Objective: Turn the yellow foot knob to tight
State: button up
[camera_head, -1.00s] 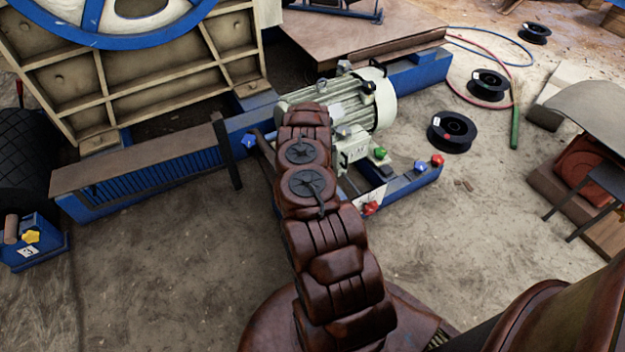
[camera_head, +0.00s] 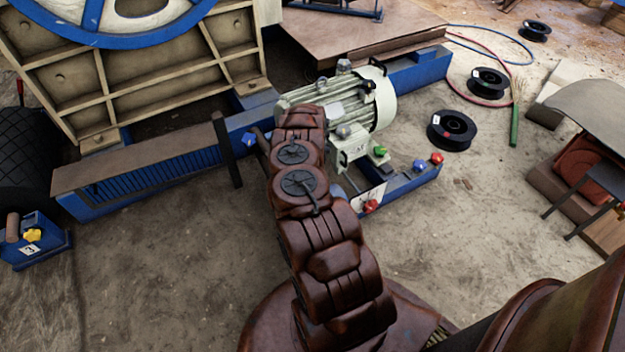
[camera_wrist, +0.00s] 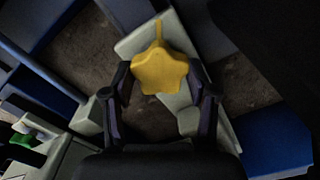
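A yellow star-shaped knob (camera_wrist: 160,71) shows in the wrist view, with a short yellow pointer at its top, on a pale grey foot (camera_wrist: 187,60). My gripper (camera_wrist: 161,78) is open, with one dark finger on each side of the knob. The fingers look slightly apart from it; contact is unclear. In the head view my own arm hides my gripper and this knob beside the pale motor (camera_head: 375,105). Another yellow knob (camera_head: 33,236) sits on a separate blue block at far left.
Green (camera_head: 380,151), blue (camera_head: 420,165) and red (camera_head: 437,158) knobs stand near the motor on the blue frame (camera_head: 405,184). Another red knob (camera_head: 371,206) is near its front corner. A green knob (camera_wrist: 21,139) shows at left in the wrist view. Bare floor lies in front.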

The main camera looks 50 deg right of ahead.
jog(key=o, duration=0.4)
jog(key=shift+r, duration=0.1)
notch_tip(320, 180, up, 12)
dwell(0.9)
dwell(0.5)
